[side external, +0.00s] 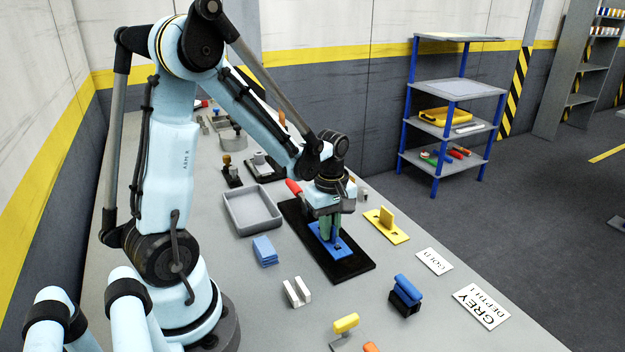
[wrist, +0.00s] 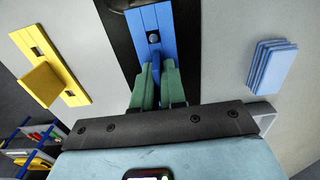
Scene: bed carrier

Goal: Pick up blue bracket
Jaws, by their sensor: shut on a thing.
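The blue bracket (side external: 342,249) is a flat blue plate at the black base (side external: 350,267), below my gripper. The fingers also show in the wrist view (wrist: 157,80) and hide part of the bracket. I cannot tell whether the plate touches the black base.
A yellow bracket (side external: 386,228) lies to the right. A grey tray (side external: 252,222) and a light-blue stack (side external: 265,250) are to the left. A red-handled clamp (side external: 293,187) stands close behind the gripper. White holders (side external: 297,292) and a blue-topped black block (side external: 406,294) stand in front.

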